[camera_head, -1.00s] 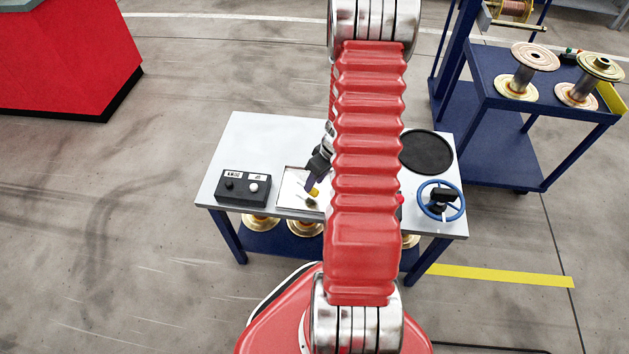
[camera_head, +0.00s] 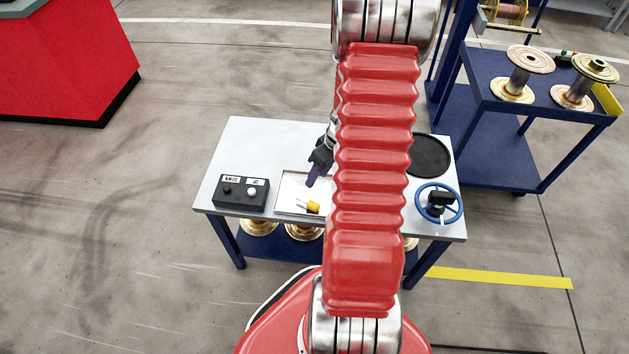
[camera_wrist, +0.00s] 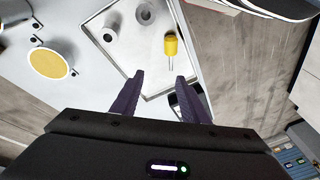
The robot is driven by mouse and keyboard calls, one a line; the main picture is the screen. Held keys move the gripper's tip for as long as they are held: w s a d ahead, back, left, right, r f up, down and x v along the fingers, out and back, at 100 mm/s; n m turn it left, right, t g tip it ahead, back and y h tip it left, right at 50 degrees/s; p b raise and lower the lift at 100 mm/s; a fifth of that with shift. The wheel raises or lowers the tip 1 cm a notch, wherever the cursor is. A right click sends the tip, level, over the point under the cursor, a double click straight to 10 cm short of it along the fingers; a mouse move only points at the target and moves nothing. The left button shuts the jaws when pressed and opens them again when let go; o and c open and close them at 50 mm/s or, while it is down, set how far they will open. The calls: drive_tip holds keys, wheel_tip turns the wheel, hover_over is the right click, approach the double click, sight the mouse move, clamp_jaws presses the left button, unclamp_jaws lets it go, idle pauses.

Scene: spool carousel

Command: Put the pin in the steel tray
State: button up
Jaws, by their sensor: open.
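The pin, with a yellow grip (camera_head: 313,207) and a thin metal end, lies in the steel tray (camera_head: 281,197) near its front edge. In the wrist view the pin (camera_wrist: 171,46) lies on the tray floor inside the rim (camera_wrist: 98,45). My gripper (camera_head: 312,181) is above the tray, apart from the pin. In the wrist view its purple fingers (camera_wrist: 160,85) are spread with nothing between them. My arm hides the tray's right part in the head view.
Two grey cylindrical parts (camera_wrist: 111,35) are in the tray. A black control box (camera_head: 241,190) stands left of it. A round black pad (camera_head: 431,155) and a blue handwheel (camera_head: 452,212) are on the right. A blue spool cart (camera_head: 490,90) stands behind.

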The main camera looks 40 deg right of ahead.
drive_tip(key=v, duration=0.6)
drive_tip(key=shift+r, duration=0.15)
idle(0.8)
drive_tip(key=s+a+r+t+h, duration=0.1)
drive_tip(key=s+a+r, duration=0.2)
drive_tip(key=a+r, duration=1)
drive_tip(key=s+a+r+t+h, duration=0.1)
drive_tip(key=s+a+r, duration=0.2)
drive_tip(key=a+r, duration=1)
drive_tip(key=a, duration=0.4)
drive_tip(key=shift+a+t, duration=0.15)
drive_tip(key=shift+t, duration=0.25)
